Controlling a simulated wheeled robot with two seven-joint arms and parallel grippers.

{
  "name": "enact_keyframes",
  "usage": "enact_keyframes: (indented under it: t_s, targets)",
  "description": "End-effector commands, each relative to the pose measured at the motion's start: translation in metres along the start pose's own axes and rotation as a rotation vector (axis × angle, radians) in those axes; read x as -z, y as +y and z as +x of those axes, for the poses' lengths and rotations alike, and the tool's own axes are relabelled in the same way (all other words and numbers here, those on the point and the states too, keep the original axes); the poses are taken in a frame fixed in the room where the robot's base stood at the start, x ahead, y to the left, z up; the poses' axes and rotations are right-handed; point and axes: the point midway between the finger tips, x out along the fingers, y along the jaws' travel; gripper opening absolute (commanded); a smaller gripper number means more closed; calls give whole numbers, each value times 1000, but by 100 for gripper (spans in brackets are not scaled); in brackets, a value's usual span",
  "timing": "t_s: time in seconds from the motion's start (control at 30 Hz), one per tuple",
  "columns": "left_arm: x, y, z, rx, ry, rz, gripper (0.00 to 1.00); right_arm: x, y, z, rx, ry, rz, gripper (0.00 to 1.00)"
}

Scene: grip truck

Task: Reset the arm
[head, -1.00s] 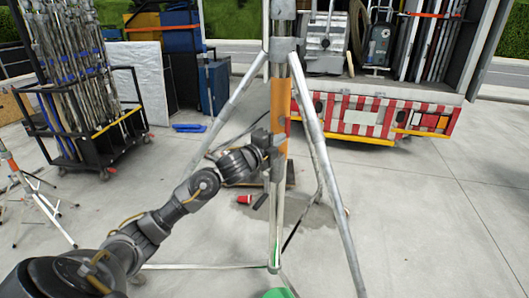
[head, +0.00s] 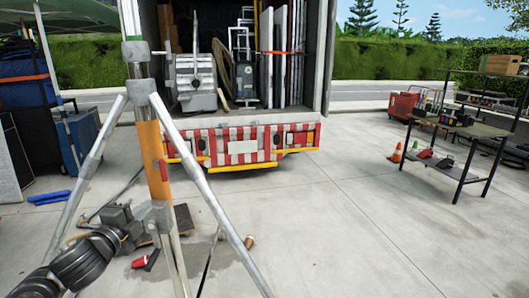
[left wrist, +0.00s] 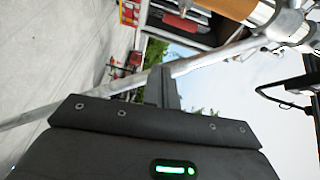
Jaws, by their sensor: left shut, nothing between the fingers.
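My left arm comes in at the lower left of the head view, and its gripper (head: 132,218) is beside the tripod stand (head: 154,160), close to the stand's orange band. In the left wrist view the gripper's fingers (left wrist: 162,88) show together as one dark block, with nothing held. A silver leg (left wrist: 215,58) of the stand crosses just beyond them, and the orange band (left wrist: 240,8) shows at the top. I cannot tell whether the gripper touches the stand. My right gripper is in neither view.
The open truck (head: 245,143) stands behind the stand. A shelf table (head: 465,128) with several items and orange cones (head: 397,153) are at the right. A red cup-like thing (head: 141,262) lies on the ground near the stand. The concrete at the centre right is clear.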

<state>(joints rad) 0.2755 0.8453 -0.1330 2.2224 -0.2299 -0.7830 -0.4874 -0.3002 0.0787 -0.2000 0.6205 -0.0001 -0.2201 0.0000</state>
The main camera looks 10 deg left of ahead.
Motion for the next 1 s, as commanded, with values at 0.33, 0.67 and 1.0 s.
enact_keyframes:
  t_s: [0.33,0.67,1.0]
  targets:
    - [50,224,-105,-457,-313,-647,0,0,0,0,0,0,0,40]
    - [98,330,-241,-785,-694,-1053,0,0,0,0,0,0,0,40]
    - [126,391,-308,-948,-941,-1219,0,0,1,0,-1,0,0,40]
